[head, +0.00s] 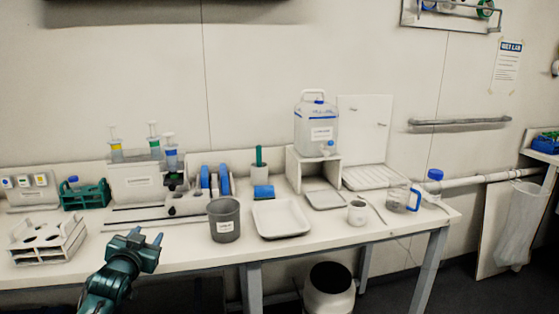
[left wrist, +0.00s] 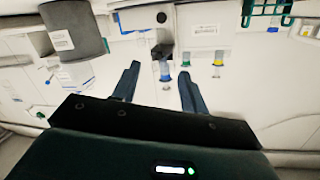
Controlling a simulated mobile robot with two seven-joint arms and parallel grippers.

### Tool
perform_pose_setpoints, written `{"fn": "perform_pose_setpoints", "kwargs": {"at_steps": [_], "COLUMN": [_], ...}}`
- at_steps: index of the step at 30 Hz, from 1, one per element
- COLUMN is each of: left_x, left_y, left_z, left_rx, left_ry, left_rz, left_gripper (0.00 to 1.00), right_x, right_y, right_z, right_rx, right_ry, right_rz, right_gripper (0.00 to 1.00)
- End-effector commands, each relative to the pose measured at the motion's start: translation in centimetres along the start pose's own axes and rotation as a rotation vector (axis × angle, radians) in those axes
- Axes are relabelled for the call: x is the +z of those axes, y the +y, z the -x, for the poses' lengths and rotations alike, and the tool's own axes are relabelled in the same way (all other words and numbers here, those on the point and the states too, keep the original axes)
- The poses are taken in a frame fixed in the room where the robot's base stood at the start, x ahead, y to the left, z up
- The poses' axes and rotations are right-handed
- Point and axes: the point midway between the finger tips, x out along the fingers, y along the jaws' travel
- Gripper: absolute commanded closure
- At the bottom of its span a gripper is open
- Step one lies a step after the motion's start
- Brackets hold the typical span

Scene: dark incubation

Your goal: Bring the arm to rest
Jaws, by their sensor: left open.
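My left gripper (head: 147,238) is above the front edge of the white bench (head: 185,257), left of the grey cup. Its two blue fingers are apart with nothing between them. In the left wrist view the open left gripper (left wrist: 157,85) has a clear gap between its fingers, and coloured syringes show well beyond it. The left arm comes up from the bottom of the head view. My right gripper is not in either view.
A grey cup (head: 224,220) and a white tray (head: 280,218) stand right of my gripper. A white rack (head: 47,242) stands to its left. Behind are a green tube rack (head: 86,196) and syringes in a holder (head: 137,181). A bin (head: 329,291) is under the bench.

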Motion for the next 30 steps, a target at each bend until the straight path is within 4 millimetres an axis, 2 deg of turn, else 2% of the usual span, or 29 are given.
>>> {"fn": "perform_pose_setpoints", "kwargs": {"at_steps": [1,5,8,11,15,18,22,24,26,30], "left_x": [1.7,5.8,9.4,13.1,17.1,18.7,19.5,19.6,19.6,19.6], "left_y": [1.6,5.7,9.3,13.3,18.4,21.0,22.9,23.4,23.6,23.9], "left_z": [1.1,4.3,7.9,12.8,21.2,27.0,32.4,34.3,35.3,36.0], "left_rx": [0.024,0.089,0.150,0.218,0.312,0.364,0.403,0.415,0.421,0.426], "left_ry": [-0.017,-0.066,-0.113,-0.170,-0.259,-0.319,-0.378,-0.399,-0.410,-0.419], "left_rz": [-0.001,0.003,0.015,0.040,0.096,0.143,0.194,0.212,0.222,0.230], "left_gripper": [0.56,0.56,0.56,0.56,0.56,0.56,0.56,0.56,0.56,0.56], "right_x": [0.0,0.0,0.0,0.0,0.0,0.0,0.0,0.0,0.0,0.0], "right_y": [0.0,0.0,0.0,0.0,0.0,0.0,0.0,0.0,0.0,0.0], "right_z": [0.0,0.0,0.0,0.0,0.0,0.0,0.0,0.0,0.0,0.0], "right_rx": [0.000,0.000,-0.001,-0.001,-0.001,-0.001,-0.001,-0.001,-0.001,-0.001], "right_ry": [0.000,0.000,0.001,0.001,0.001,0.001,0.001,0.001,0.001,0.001], "right_rz": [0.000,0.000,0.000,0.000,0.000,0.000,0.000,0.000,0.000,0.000], "right_gripper": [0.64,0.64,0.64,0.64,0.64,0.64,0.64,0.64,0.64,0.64]}}
